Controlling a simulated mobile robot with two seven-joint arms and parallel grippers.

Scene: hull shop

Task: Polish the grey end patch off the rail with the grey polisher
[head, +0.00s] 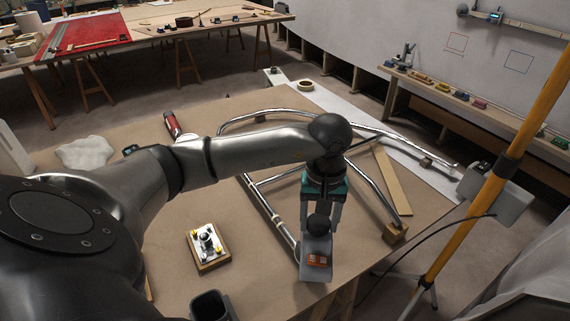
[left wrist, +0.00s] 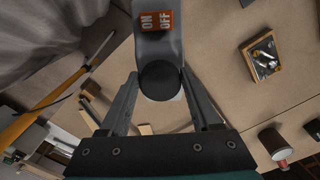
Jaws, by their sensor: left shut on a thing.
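My left gripper (head: 320,222) is shut on the round black knob of the grey polisher (head: 317,247). The polisher is at the workbench's near edge, with its orange switch label facing up. In the left wrist view, the polisher (left wrist: 157,18) shows its ON/OFF label, and its knob sits between the fingers of my left gripper (left wrist: 160,82). The shiny metal rail (head: 259,199) is part of a curved tube frame on the bench. The polisher is close to the rail's near end; I cannot tell if they touch. The grey end patch cannot be made out. My right gripper is not in view.
The brown bench (head: 170,285) carries a small parts tray (head: 207,262), a red-banded cylinder (head: 172,124), a white cloth (head: 85,152) and a dark cup (head: 210,305). A wooden block (head: 394,233) supports the frame. A yellow pole (head: 490,185) stands at right.

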